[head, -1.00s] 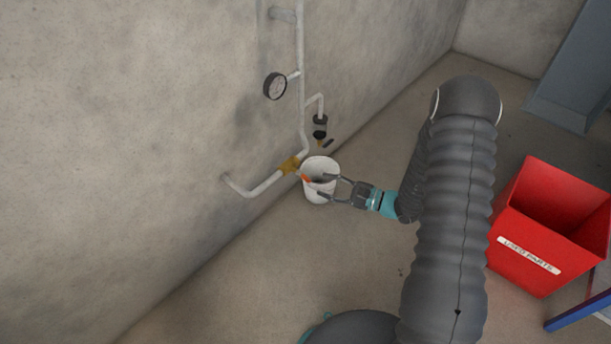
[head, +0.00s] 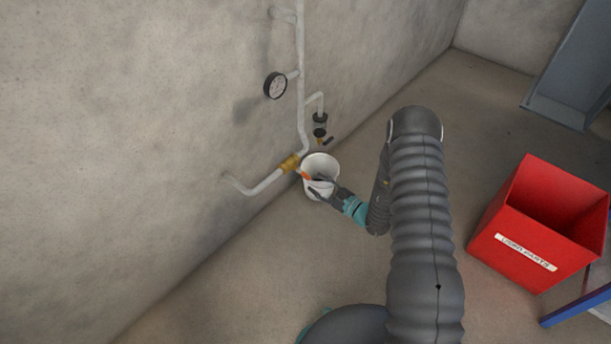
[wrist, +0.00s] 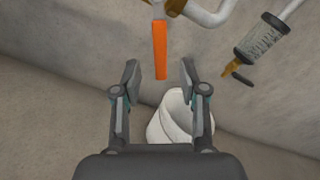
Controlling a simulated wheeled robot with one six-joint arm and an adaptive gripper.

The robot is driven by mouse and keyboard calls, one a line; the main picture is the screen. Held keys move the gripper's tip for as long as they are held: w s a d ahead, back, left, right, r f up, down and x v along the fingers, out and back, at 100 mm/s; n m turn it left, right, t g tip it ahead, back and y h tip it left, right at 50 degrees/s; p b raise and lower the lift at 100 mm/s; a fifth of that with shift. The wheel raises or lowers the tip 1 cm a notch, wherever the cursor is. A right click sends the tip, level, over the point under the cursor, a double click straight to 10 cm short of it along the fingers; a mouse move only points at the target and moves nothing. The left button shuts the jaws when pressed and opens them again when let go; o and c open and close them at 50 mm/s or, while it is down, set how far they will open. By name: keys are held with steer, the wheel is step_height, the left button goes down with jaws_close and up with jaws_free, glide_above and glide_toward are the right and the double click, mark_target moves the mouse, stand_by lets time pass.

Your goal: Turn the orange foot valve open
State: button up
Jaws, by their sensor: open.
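The orange foot valve shows as an orange lever (wrist: 160,50) pointing down from the brass valve body (wrist: 172,6) in the wrist view. In the head view the brass body (head: 290,164) sits on the white pipe low on the wall, with a short bit of the orange lever (head: 305,175) visible. My gripper (wrist: 159,72) is open, its two fingers apart on either side of the line of the lever. The lever's lower end lies between the fingertips in that view; I see no contact. In the head view my gripper (head: 308,184) overlaps the bucket, hiding some of it.
A white bucket (head: 319,164) stands on the floor below the pipe and shows behind the right finger in the wrist view (wrist: 172,128). A filter with a small tap (head: 320,124) and a gauge (head: 275,86) are nearby. A red bin (head: 519,240) stands right.

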mark_target(306, 176)
steer(key=x, duration=0.6)
jaws_close()
